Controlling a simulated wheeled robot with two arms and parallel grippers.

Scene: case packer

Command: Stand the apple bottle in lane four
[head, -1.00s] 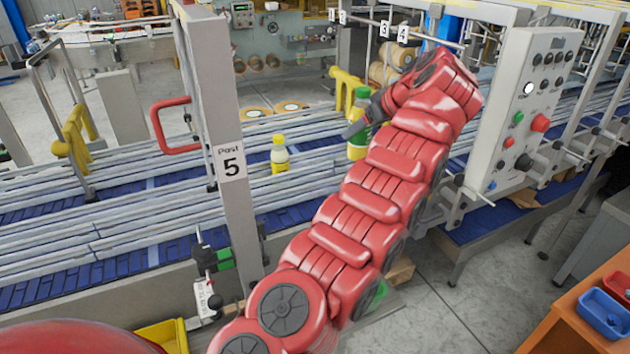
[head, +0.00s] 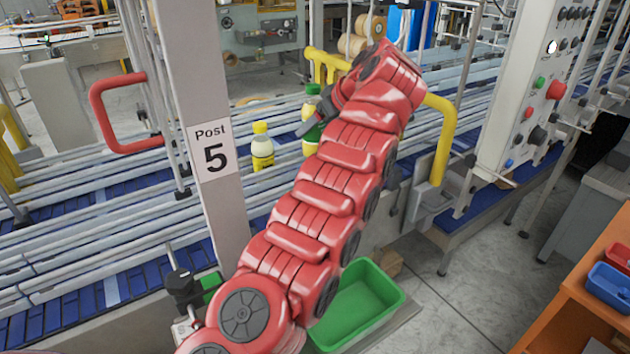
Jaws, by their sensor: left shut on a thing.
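The apple bottle, taken here as the green-capped one with green and yellow on its body (head: 312,137), is upright over the conveyor lanes, left of my forearm. Its label is too small to read, and the arm and gripper cover part of it. My left gripper (head: 314,122) reaches it from the right and is shut on it around its upper part. I cannot tell whether its base touches the lane. No lane number shows now. My right gripper is out of view.
A yellow-capped bottle (head: 262,150) stands in the lanes to the left. Post 5 (head: 208,130) with a red handle (head: 100,112) rises nearer. A yellow bent rail (head: 442,140) and a control box (head: 530,90) stand right. A green bin (head: 385,312) is below my arm.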

